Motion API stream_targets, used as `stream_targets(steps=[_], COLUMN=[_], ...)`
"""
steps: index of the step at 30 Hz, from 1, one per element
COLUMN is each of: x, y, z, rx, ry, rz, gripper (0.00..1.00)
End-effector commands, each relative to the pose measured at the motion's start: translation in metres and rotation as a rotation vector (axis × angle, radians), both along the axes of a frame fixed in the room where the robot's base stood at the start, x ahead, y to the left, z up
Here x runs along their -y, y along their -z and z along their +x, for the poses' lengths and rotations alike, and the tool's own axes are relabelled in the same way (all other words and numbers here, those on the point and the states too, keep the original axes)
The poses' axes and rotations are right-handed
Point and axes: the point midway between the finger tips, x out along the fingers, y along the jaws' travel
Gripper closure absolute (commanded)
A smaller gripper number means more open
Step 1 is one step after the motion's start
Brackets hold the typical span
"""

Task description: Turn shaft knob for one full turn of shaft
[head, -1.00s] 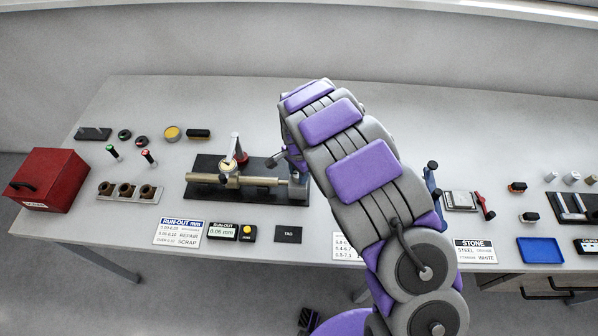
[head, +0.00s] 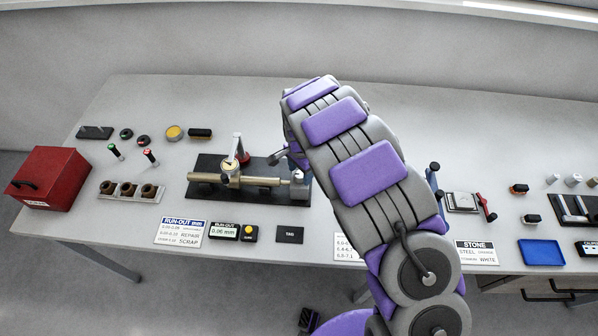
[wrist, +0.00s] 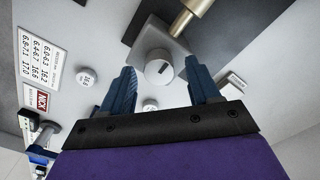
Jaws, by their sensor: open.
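The shaft (head: 245,180) is a brass-coloured rod lying across a black fixture plate (head: 205,188), with a dial gauge (head: 229,167) standing over it. A grey block (head: 300,190) is at its right end. The shaft knob (wrist: 159,68) is a round light-grey knob with a dark index mark, on that block. My gripper (wrist: 161,68) is open, its two blue fingers on either side of the knob in the wrist view. I see gaps on both sides and cannot tell how deep the fingers reach.
A run-out display (head: 223,231) reads 0.06 mm, with a yellow button (head: 248,231) beside it. A red box (head: 48,178), a holder with several rings (head: 130,190) and green- and red-topped pins stand left. A stone-label card and blue tray (head: 541,252) are right.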

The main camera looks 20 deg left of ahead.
Motion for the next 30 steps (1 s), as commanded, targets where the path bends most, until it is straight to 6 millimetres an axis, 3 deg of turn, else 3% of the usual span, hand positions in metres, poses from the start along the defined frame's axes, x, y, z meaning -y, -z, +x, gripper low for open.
stream_targets(steps=[18,24,30], x=[-0.004,-0.005,-0.005], y=[-0.130,-0.153,-0.160], z=[0.002,0.002,0.002], rx=[0.003,0.002,-0.001], ry=[0.000,-0.001,-0.001], rz=[-0.001,-0.001,-0.003], gripper=[0.39,0.39,0.39])
